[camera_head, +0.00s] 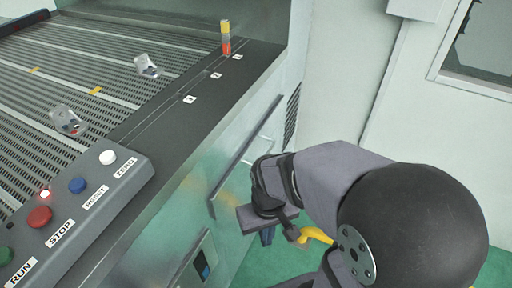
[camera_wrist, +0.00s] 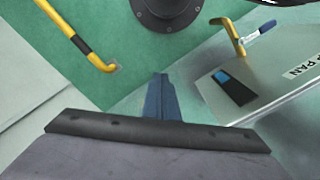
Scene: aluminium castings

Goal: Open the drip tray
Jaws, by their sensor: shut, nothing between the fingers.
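A pale metal panel (camera_wrist: 270,98), its label cut off to "P PAN", lies at the right of the wrist view. I take it for the drip tray's front; whether it stands out from the machine I cannot tell. It carries a blue-and-black window, and a similar window (camera_head: 203,266) shows low on the machine front in the head view. A yellow fitting with a blue grip (camera_wrist: 243,36) is at its upper edge. My gripper (camera_head: 267,238) is shut and empty, beside the machine front. Its blue fingers (camera_wrist: 160,80) appear left of the panel, apart from it in the picture.
The machine has a slatted conveyor (camera_head: 75,60) with two metal castings, and a control panel (camera_head: 85,205) at lower left. A long bar handle (camera_head: 245,155) is on its front. A yellow rail (camera_wrist: 78,40) stands over the green floor. A small stack light (camera_head: 226,38) stands on the ledge.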

